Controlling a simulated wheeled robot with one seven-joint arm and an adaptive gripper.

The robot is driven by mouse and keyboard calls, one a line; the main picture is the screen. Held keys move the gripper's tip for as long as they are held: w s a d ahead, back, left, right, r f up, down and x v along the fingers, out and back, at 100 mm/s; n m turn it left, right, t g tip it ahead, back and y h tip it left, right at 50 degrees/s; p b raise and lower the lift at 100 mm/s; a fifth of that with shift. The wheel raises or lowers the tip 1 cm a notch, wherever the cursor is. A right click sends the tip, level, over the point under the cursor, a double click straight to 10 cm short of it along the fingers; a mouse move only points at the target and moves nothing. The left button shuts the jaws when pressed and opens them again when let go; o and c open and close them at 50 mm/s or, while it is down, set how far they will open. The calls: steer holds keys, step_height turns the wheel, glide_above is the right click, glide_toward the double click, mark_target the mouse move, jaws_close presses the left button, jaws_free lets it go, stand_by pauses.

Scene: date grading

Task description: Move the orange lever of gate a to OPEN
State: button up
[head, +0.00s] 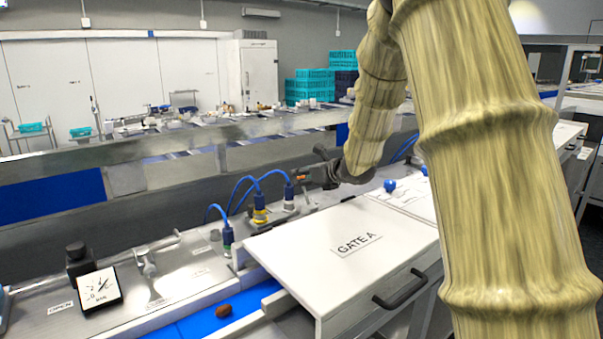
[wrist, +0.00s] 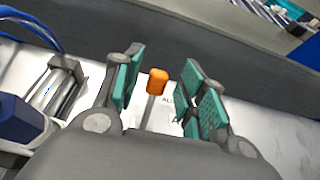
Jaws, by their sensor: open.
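The orange lever (wrist: 157,82) shows in the wrist view as an orange knob on a thin grey stem, standing upright from a pale panel. My gripper (wrist: 156,88) is open, with its green-padded fingers on either side of the knob. A gap shows between the knob and the pads on both sides. In the head view my gripper (head: 312,176) is low over the back of the panel, and a small orange patch shows at its fingertips. The GATE A label (head: 357,244) is on a white cover (head: 300,255) in front of it. Printing behind the lever is partly hidden.
Blue-capped connectors with blue cables stand left of my gripper, one with a yellow ring (head: 260,214). A dial gauge (head: 100,288) and an OPEN label (head: 61,307) are farther left. A grey rail (head: 190,145) runs behind. A brown date (head: 223,311) lies on the blue belt.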

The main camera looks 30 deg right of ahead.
steer(key=shift+x, duration=1.05)
steer(key=shift+c, duration=0.5)
jaws_close()
